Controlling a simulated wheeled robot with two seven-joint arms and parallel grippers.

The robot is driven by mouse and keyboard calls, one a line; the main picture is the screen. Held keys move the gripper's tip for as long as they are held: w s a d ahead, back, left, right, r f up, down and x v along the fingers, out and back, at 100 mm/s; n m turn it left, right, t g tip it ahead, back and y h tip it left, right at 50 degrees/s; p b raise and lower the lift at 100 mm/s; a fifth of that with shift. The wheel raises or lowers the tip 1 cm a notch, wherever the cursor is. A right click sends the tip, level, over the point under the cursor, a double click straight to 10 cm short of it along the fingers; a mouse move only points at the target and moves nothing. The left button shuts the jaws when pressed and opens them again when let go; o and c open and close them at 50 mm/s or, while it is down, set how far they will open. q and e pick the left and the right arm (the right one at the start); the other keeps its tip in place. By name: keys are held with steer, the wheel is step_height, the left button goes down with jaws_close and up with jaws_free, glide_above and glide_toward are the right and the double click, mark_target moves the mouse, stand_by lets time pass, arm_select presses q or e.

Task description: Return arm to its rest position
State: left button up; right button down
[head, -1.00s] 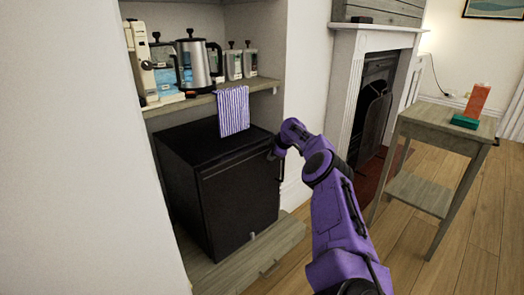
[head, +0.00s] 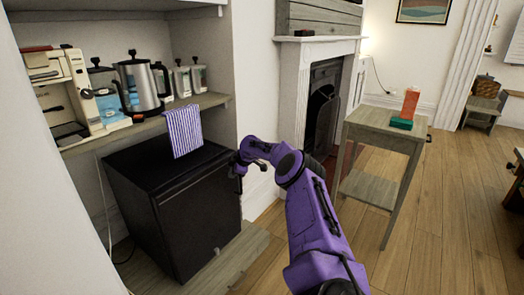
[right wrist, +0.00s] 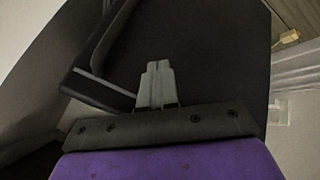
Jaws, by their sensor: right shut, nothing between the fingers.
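My right arm (head: 312,225) is purple and reaches up from the lower edge of the head view toward the black fridge. My right gripper (head: 237,168) is small and partly hidden there, beside the fridge's right front edge. In the right wrist view its pale fingers (right wrist: 158,84) are together with nothing between them. A dark surface, apparently the fridge, fills the view behind them; I cannot tell whether they touch it. My left gripper is not in view.
The black fridge (head: 170,205) looks shut under a shelf (head: 150,126) with a coffee machine (head: 65,95), a kettle (head: 140,82) and a striped towel (head: 184,131). A small wooden table (head: 385,133) stands right of the fireplace (head: 322,100). Wooden floor (head: 440,220) lies open at right.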

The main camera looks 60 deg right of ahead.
arm_select(q)
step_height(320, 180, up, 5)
steer(key=p, duration=0.3)
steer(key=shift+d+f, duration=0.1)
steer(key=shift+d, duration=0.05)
arm_select(e)
steer(key=s+d+r, duration=0.3)
steer(key=s+r, duration=0.3)
steer(key=r, duration=0.1)
steer(key=shift+s+r, duration=0.15)
steer(key=shift+r, duration=0.1)
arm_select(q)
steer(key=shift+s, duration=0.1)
